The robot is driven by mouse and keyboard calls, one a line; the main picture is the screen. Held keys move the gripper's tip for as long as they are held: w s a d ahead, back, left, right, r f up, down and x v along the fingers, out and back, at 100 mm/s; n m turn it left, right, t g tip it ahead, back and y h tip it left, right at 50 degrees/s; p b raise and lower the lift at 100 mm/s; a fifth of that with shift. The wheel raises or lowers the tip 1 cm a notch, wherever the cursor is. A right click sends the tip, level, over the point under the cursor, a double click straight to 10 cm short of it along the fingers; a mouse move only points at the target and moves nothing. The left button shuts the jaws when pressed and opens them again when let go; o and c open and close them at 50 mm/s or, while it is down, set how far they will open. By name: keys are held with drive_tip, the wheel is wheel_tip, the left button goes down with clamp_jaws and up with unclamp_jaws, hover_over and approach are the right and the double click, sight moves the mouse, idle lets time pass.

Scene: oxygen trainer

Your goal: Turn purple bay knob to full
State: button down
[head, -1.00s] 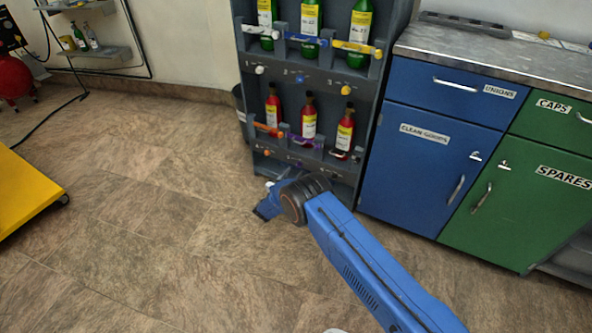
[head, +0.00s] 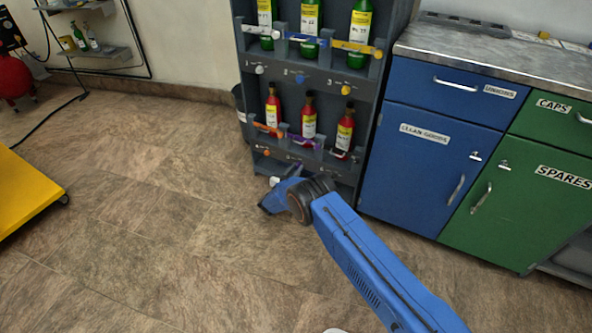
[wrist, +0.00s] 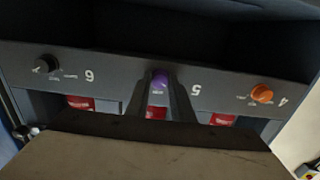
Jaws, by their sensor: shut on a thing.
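The purple knob (wrist: 160,79) sits on the grey front panel of the rack in the wrist view, beside the number 5, which appears upside down. My gripper (wrist: 160,92) has its two dark fingers on either side of the knob, shut on it. The fingers and the small label cover part of the knob, so I cannot tell how far it is turned. In the head view my blue wrist hides the knob, below the purple strap (head: 306,142) and the middle red bottle (head: 309,118).
An orange knob (wrist: 262,93) by number 4 and a black knob (wrist: 46,63) by number 6 flank the purple one. Green bottles (head: 311,20) stand on the upper shelf. A blue cabinet (head: 425,150) stands close on the right.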

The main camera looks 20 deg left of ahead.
drive_tip(key=shift+m, duration=0.3)
drive_tip(key=m, duration=0.6)
drive_tip(key=shift+f, duration=0.1)
drive_tip(key=m, duration=0.6)
drive_tip(key=shift+m, duration=0.4)
drive_tip(key=m, duration=1)
drive_tip(key=shift+m, duration=0.3)
drive_tip(key=c, duration=1.5)
unclamp_jaws()
drive_tip(key=shift+c, duration=0.2)
